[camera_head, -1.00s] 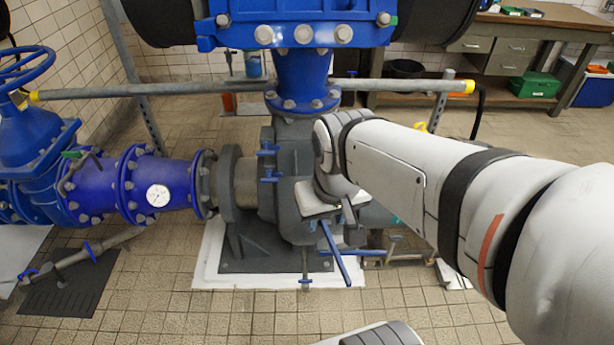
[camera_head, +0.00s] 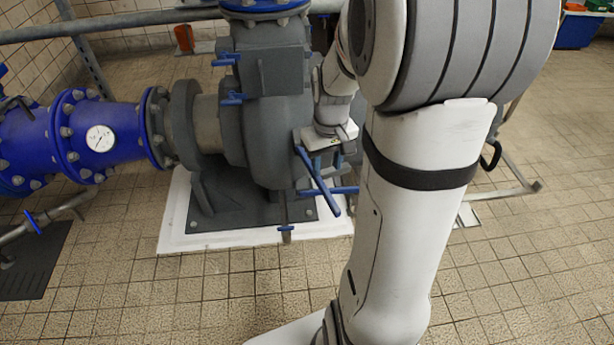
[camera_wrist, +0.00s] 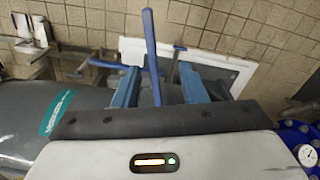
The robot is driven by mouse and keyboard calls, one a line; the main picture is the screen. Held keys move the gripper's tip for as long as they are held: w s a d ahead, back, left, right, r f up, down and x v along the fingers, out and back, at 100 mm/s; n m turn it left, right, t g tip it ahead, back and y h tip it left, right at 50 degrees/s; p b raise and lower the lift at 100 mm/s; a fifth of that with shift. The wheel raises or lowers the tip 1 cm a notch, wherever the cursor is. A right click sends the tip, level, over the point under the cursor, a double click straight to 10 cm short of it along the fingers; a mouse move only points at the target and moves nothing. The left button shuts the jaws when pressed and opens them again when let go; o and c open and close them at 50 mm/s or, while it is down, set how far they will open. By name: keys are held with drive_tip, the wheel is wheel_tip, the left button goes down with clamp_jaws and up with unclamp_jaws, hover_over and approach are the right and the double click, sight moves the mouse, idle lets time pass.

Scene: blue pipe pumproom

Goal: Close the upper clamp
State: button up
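A long blue lever (camera_head: 318,182) slants down and to the right in front of the grey pump, and I take it for the upper clamp's handle. A second blue handle (camera_head: 335,190) lies roughly level behind and below it. In the wrist view, the two light blue fingers of my gripper (camera_wrist: 158,76) stand apart. The blue lever (camera_wrist: 151,45) runs up between them, nearer the left finger, with a gap towards the right one. The clamp's body is hidden.
The grey pump (camera_head: 270,130) stands on a white plinth (camera_head: 185,230). Small blue handles (camera_head: 228,99) stick out from the pump, and a T-handle (camera_head: 285,232) hangs low in front. A blue pipe with a gauge (camera_head: 100,138) is at left. Tiled floor in front is clear.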

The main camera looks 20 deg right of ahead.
drive_tip(key=b, duration=0.3)
hover_over(329, 196)
wheel_tip(329, 196, down, 7)
drive_tip(key=shift+r, duration=0.2)
wheel_tip(329, 196, down, 7)
drive_tip(key=b, duration=0.2)
drive_tip(key=shift+b, duration=0.3)
drive_tip(key=shift+r, duration=0.1)
clamp_jaws()
drive_tip(key=shift+a, duration=0.35)
drive_tip(key=shift+d, duration=0.3)
